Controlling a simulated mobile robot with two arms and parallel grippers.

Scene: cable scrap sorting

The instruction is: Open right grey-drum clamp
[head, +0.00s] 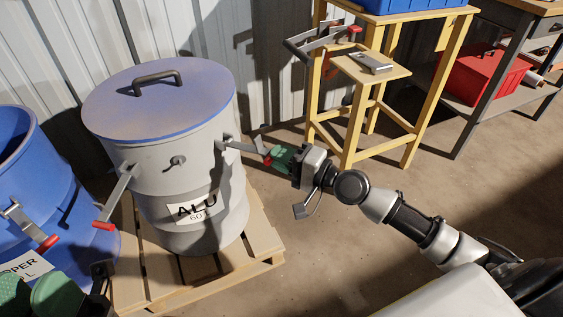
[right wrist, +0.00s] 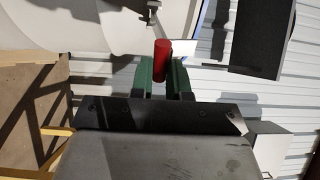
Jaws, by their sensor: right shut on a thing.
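The grey drum (head: 150,205) with its blue-grey lid (head: 150,92) stands upright on a wooden pallet. Its right clamp lever (head: 243,147) sticks out from the wall below the rim, to the right and slightly down. My right gripper (head: 272,157) is shut on the lever's red handle, which shows between the green fingers in the right wrist view (right wrist: 162,60). The left clamp lever (head: 116,196) slants down and outward, its red tip (head: 103,225) free. Green fingers of my left gripper (head: 35,296) show at the lower left, cut off; their opening is unclear.
A blue drum (head: 82,213) with a red-tipped lever stands at the left. A yellow stand (head: 362,105) is behind my right gripper, with another red-tipped lever on it. A red box (head: 480,80) sits on a shelf at the right. Floor right of the pallet (head: 250,262) is clear.

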